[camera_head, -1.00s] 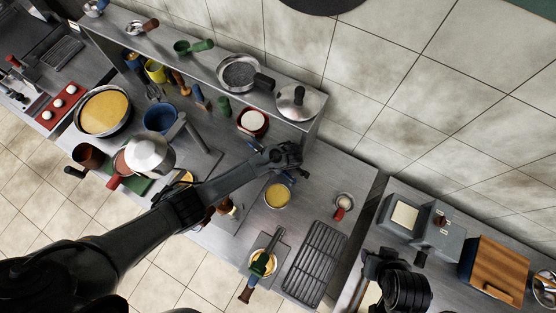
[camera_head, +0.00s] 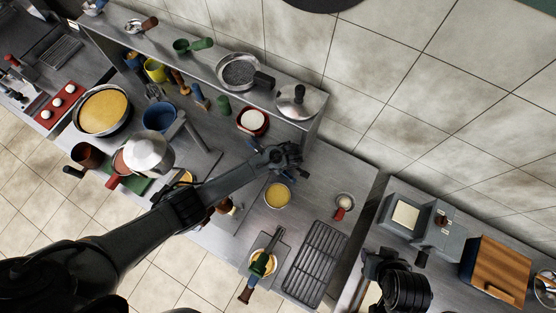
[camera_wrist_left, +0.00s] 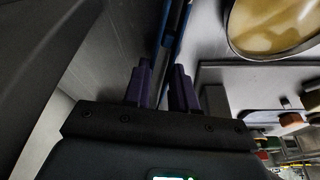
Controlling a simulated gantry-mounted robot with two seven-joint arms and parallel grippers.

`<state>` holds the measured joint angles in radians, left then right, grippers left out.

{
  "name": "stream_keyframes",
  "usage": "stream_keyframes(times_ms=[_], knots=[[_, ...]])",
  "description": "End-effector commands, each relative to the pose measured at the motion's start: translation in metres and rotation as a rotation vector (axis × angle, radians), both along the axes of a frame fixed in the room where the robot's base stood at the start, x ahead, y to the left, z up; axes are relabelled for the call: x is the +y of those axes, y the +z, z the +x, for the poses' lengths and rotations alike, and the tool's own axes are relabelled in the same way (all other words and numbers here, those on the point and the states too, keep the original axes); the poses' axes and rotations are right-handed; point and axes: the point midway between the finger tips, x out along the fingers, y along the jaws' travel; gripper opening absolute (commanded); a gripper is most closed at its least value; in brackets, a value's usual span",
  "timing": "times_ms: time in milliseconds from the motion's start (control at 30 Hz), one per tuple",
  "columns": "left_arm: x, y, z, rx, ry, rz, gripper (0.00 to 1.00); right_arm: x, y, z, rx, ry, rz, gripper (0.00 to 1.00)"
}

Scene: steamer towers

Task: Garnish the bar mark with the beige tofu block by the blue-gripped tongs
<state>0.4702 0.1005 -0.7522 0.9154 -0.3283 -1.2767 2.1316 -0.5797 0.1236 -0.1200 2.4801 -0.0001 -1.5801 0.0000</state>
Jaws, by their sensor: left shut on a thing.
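My left gripper (camera_head: 288,157) is above the counter, between the rear shelf and a bowl of yellow liquid. In the left wrist view its purple fingers (camera_wrist_left: 161,84) are shut on the blue-gripped tongs (camera_wrist_left: 176,28), which run up out of the frame. In the head view the gripper and arm mostly hide the tongs. Small beige and brown pieces (camera_wrist_left: 290,118) lie on a grey board at the wrist view's right; I cannot tell which is the tofu block. I cannot make out the bar mark. My right gripper (camera_head: 371,258) is low at right, its jaws unclear.
The yellow bowl (camera_head: 277,195) is just below the left gripper. The shelf (camera_head: 222,72) holds pans. A gap separates the right counter (camera_head: 352,285).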

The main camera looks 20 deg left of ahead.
Motion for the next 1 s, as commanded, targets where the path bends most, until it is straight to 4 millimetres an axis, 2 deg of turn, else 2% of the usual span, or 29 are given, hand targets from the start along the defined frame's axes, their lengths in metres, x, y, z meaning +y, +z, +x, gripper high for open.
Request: stream_keyframes(times_ms=[100, 133, 300, 767, 1000], knots=[[0.0, -0.002, 0.0, 0.0, 0.0, 0.0, 0.0, -0.001, -0.002, 0.0, 0.0, 0.001, -0.002, 0.43], [0.0, -0.001, 0.0, 0.0, 0.0, 0.0, 0.3, -0.001, -0.001, 0.0, 0.0, 0.001, -0.002, 0.43], [0.0, -0.001, 0.0, 0.0, 0.0, 0.0, 0.56, 0.0, -0.001, 0.0, 0.0, 0.001, -0.002, 0.43], [0.0, -0.001, 0.0, 0.0, 0.0, 0.0, 0.56, 0.001, -0.001, 0.0, 0.0, -0.004, 0.005, 0.43], [-0.007, 0.02, -0.002, -0.001, -0.001, -0.003, 0.56, 0.002, 0.005, 0.0, 0.0, -0.005, 0.008, 0.43]])
